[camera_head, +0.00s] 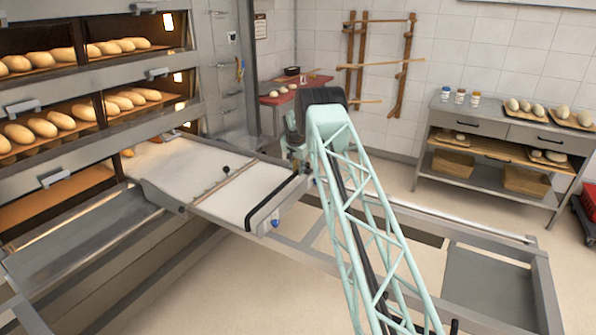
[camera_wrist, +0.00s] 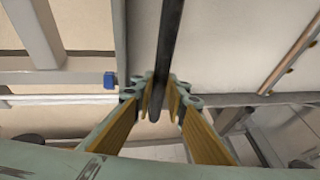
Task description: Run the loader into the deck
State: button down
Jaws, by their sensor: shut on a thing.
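The loader (camera_head: 240,197) is a flat pale belt board in a grey frame. Its far end meets the mouth of the lower oven deck (camera_head: 60,199), which is lit; how far in it reaches is hard to tell. A black handle bar (camera_head: 274,204) runs along the loader's near end. My gripper (camera_wrist: 160,100) is shut around a dark bar (camera_wrist: 168,45) in the wrist view, which looks like this handle. The loader's pale surface (camera_wrist: 225,45) shows beside the bar there. In the head view my wrist hides the fingertips.
Upper decks hold loaves (camera_head: 62,119) on boards. A grey rail frame (camera_head: 500,240) extends right of the loader. A side table (camera_head: 490,125) with jars and loaf trays stands against the back wall. A red-topped counter (camera_head: 290,95) stands behind my wrist. Open floor lies in front.

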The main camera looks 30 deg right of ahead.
jog(key=c, duration=2.9)
grip_release()
jog(key=shift+w+a+r, duration=0.15)
jog(key=shift+w+r, duration=0.05)
jog(key=shift+w, duration=0.1)
jog(key=o, duration=0.3)
jog(key=shift+w+a, duration=0.1)
jog(key=shift+a, duration=0.1)
jog(key=shift+o, duration=0.2)
jog(key=shift+f, duration=0.1)
jog(key=shift+s+d, duration=0.15)
jog(key=shift+s, duration=0.05)
jog(key=shift+v, duration=1)
jog(key=v, duration=0.9)
jog(key=shift+a+r, duration=0.2)
jog(key=shift+r, duration=0.15)
jog(key=shift+s+r, duration=0.1)
jog(key=shift+r, duration=0.05)
